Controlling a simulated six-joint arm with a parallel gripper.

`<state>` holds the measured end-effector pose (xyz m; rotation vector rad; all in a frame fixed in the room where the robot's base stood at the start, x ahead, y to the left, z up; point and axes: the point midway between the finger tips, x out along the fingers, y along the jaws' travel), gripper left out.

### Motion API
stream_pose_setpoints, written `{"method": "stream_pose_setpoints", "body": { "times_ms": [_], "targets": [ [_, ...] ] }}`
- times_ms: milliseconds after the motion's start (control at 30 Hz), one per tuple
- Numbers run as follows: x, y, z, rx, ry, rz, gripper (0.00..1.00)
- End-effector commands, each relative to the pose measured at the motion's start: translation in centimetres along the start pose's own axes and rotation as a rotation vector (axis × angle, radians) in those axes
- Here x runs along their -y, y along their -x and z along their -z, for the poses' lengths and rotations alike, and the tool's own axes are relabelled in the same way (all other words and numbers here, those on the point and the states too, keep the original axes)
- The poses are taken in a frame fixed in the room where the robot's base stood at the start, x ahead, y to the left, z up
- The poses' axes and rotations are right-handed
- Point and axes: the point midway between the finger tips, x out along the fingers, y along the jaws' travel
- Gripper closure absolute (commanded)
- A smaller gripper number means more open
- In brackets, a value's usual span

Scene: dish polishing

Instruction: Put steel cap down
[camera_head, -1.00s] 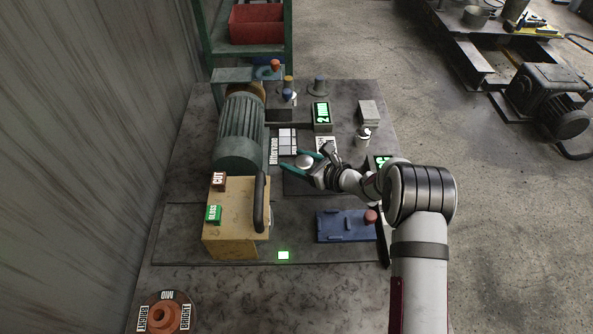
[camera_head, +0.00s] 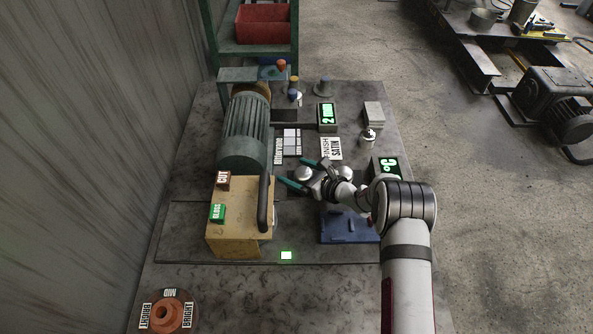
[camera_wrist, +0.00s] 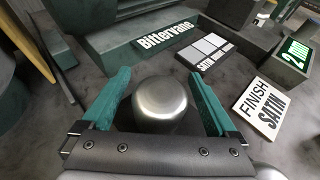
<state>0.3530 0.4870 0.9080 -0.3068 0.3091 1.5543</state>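A round, brushed steel cap (camera_head: 303,173) sits between the two green fingers of my gripper (camera_head: 297,175), on or just above the dark bench plate. In the wrist view the cap (camera_wrist: 160,100) shows its domed top, with a visible gap to the finger on each side. My gripper (camera_wrist: 160,88) is open around it. The cap's lower edge is partly hidden by the gripper body, so I cannot tell for sure that it touches the plate. A second shiny rounded piece (camera_head: 345,171) shows just right of my gripper.
A tan box (camera_head: 238,222) and green motor (camera_head: 245,135) stand left of the cap. A FINISH SATIN card (camera_head: 331,149) and a swatch card (camera_head: 291,142) lie behind it. A blue tray (camera_head: 345,233) lies in front, partly under my arm. A lit display (camera_head: 384,167) stands right.

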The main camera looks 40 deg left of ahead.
Motion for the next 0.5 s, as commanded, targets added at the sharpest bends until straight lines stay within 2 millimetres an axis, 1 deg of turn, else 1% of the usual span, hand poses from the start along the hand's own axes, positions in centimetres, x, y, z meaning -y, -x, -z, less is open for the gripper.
{"method": "stream_pose_setpoints", "body": {
  "times_ms": [167, 233, 367, 500],
  "targets": [
    [0.0, 0.1, -0.3, 0.000, 0.000, 0.000, 0.06],
    [0.1, 0.9, -0.3, -0.001, -0.002, 0.002, 0.06],
    [0.1, 3.7, -0.3, 0.000, -0.002, 0.003, 0.06],
    [0.1, 7.3, -0.3, 0.000, -0.001, 0.003, 0.06]
  ]
}}
